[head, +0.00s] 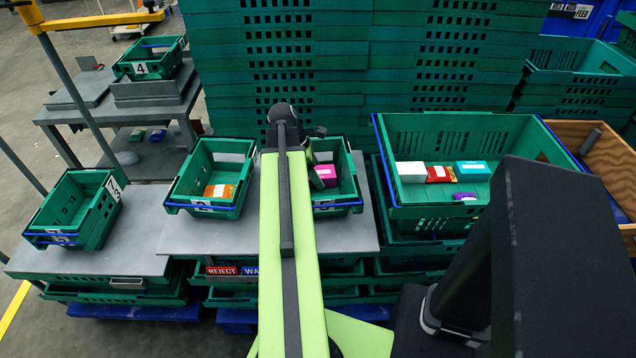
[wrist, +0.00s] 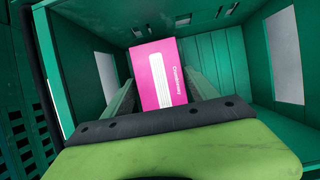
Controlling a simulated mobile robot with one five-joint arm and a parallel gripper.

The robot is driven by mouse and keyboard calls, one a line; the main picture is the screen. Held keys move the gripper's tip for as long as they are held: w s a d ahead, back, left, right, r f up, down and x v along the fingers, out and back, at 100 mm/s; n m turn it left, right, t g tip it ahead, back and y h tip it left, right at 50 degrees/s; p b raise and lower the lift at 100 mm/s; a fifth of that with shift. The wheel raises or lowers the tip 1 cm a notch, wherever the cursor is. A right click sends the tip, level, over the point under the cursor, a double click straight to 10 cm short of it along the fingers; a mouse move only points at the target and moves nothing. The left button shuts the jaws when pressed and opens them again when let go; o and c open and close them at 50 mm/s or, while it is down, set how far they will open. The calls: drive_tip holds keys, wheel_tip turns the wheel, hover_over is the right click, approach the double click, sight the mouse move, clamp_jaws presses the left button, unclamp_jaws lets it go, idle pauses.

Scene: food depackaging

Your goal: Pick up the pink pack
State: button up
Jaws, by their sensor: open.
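The pink pack (head: 326,175) is in the green crate (head: 345,200) just right of my arm in the head view. In the wrist view the pink pack (wrist: 158,72) stands out clearly, with a white label panel and printing on its face. My gripper (wrist: 155,80) reaches into this crate, its two grey fingers apart on the left and right of the pack. I cannot tell whether the fingers touch it. The lower end of the pack is hidden behind the dark bar of my gripper. In the head view my arm hides part of the crate.
A green crate (head: 178,205) with an orange pack (head: 220,191) stands to the left. A larger crate (head: 400,222) at right holds white, red, teal and purple packs. Tall stacked green crates (head: 400,60) rise behind. The crate walls are close around my gripper.

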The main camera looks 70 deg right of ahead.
drive_tip(key=shift+f, duration=0.3)
idle(0.4)
drive_tip(key=c, duration=1.3)
drive_tip(key=shift+r, duration=0.1)
wheel_tip(320, 180, up, 11)
drive_tip(key=p, duration=1)
drive_tip(key=shift+f+p, duration=0.2)
drive_tip(key=shift+p, duration=0.1)
